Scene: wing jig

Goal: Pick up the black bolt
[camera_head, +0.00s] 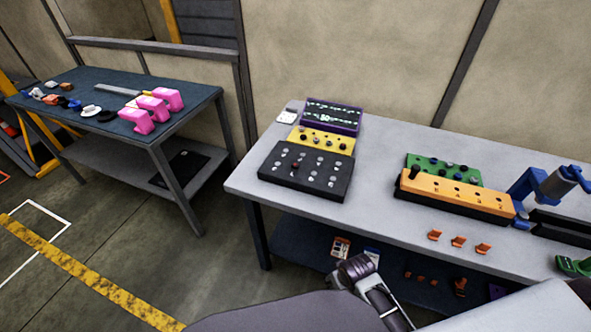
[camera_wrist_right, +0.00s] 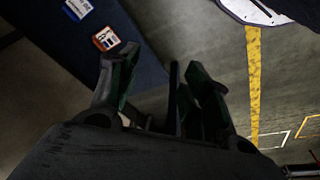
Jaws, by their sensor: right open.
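A dark, upright bolt-like piece (camera_head: 415,172) stands at the left end of the orange block (camera_head: 458,196) on the right workbench; it looks black, but is small. A black block (camera_head: 306,172) farther left holds several small bolt heads, too small to tell apart. My right gripper (camera_head: 352,272) is low at the bench's front edge, well apart from both blocks. In the right wrist view, its fingers (camera_wrist_right: 150,82) are spread with nothing between them, and no bolt shows there. My left gripper is not in view.
Yellow (camera_head: 322,140), purple (camera_head: 333,115) and green (camera_head: 445,168) blocks stand on the bench (camera_head: 375,205). Orange clips (camera_head: 458,241) lie near its front edge. A blue clamp (camera_head: 532,184) stands right. Another table (camera_head: 75,82) with pink parts stands left. The bench middle is clear.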

